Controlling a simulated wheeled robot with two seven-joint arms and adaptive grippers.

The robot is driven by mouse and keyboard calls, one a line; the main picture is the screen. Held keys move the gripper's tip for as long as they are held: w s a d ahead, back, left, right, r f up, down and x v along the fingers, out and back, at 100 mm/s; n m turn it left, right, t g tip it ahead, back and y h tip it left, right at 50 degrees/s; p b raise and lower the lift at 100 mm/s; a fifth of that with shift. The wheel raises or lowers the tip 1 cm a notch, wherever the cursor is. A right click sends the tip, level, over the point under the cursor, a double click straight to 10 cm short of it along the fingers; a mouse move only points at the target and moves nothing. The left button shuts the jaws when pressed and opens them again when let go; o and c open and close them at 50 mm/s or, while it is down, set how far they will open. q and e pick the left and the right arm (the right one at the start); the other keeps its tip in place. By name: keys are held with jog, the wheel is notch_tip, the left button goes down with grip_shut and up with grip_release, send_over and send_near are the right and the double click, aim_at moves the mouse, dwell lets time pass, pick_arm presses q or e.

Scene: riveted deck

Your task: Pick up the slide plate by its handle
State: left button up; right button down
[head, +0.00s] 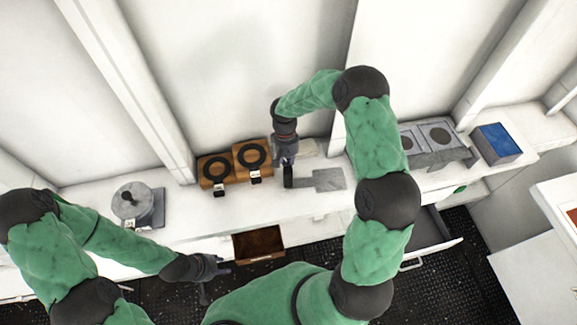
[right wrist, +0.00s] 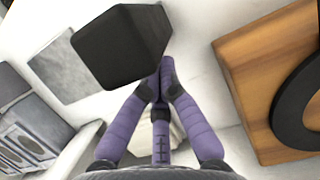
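The slide plate (head: 328,180) is a flat grey plate lying on the white counter, with a black upright handle (head: 288,177) at its left end. In the right wrist view the black handle (right wrist: 122,45) looms close, with the grey plate (right wrist: 72,72) beyond it at left. My right gripper (head: 288,160) is right by the handle. In its wrist view its purple fingers (right wrist: 163,75) come together at the tips beside the handle's right edge, with nothing seen between them. My left gripper (head: 218,269) is low, near the counter's front; its finger opening is unclear.
Wooden blocks with black rings (head: 235,182) stand left of the handle. A round lidded grey object (head: 133,203) is farther left. A grey two-panel unit (head: 430,140) and a blue-topped box (head: 496,143) stand at right. Open drawers (head: 258,245) jut out below the counter.

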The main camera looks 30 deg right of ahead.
jog(key=shift+s, duration=0.25)
jog(key=s, duration=0.3)
jog(key=s+a, duration=0.1)
jog(key=s, duration=0.2)
jog(key=s+a+b, duration=0.1)
jog(key=s, duration=0.2)
jog(key=shift+s+a, duration=0.2)
jog(key=shift+s, duration=0.05)
jog(key=shift+w, duration=0.15)
